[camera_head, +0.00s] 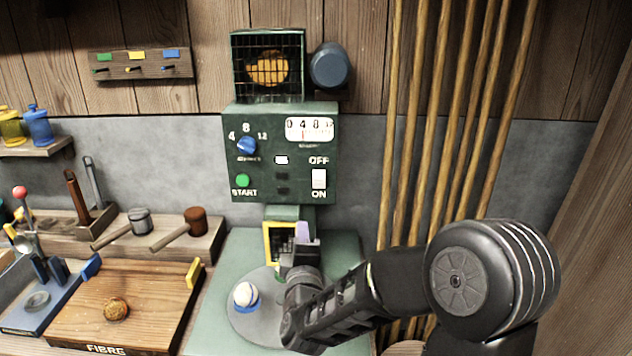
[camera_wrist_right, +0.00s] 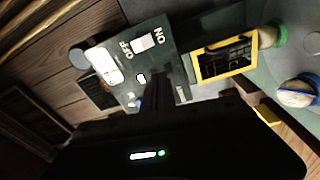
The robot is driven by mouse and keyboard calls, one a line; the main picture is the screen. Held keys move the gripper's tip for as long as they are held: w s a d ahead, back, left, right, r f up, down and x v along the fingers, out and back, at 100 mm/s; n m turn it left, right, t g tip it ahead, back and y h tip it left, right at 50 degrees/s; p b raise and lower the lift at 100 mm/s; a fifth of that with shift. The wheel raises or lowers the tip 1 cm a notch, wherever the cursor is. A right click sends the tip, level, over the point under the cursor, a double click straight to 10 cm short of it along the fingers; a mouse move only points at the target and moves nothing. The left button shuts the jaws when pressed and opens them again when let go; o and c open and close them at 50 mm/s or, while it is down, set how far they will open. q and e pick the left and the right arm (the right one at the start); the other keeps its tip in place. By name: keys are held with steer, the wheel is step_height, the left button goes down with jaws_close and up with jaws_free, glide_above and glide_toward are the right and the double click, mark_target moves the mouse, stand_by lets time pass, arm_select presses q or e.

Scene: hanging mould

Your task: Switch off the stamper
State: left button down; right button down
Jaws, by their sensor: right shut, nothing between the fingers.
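The stamper (camera_head: 280,150) is a dark green machine against the grey wall. Its panel has a white switch (camera_head: 319,179) between OFF above and ON below, a blue dial (camera_head: 247,145) and a green START button (camera_head: 243,181). The switch also shows in the right wrist view (camera_wrist_right: 143,43). My right gripper (camera_head: 303,243) is shut and empty, below the panel and apart from the switch, in front of the yellow-framed opening (camera_head: 268,245). In the right wrist view its fingers (camera_wrist_right: 156,85) point toward the panel. My left gripper is not in view.
A round grey plate (camera_head: 240,318) with a white ball on a blue ring (camera_head: 246,295) lies below the stamper. Several wooden poles (camera_head: 430,120) stand at the right. A wooden tray (camera_head: 150,300), mallets and a bench are at the left. The wall beside the panel is clear.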

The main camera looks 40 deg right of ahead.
mark_target(317, 174)
steer(key=shift+n+h, duration=0.4)
steer(key=shift+h, duration=0.5)
steer(key=r, duration=0.1)
steer(key=s+d+r, duration=0.1)
steer(key=d+r, duration=0.1)
steer(key=shift+s+d, duration=0.15)
steer(key=shift+s, duration=0.1)
steer(key=shift+w, duration=0.15)
steer(key=p+x, duration=0.2)
steer(key=x, duration=1.1)
steer(key=shift+w+d, duration=0.25)
steer(key=shift+d, duration=0.1)
steer(key=shift+w+d+r, duration=0.1)
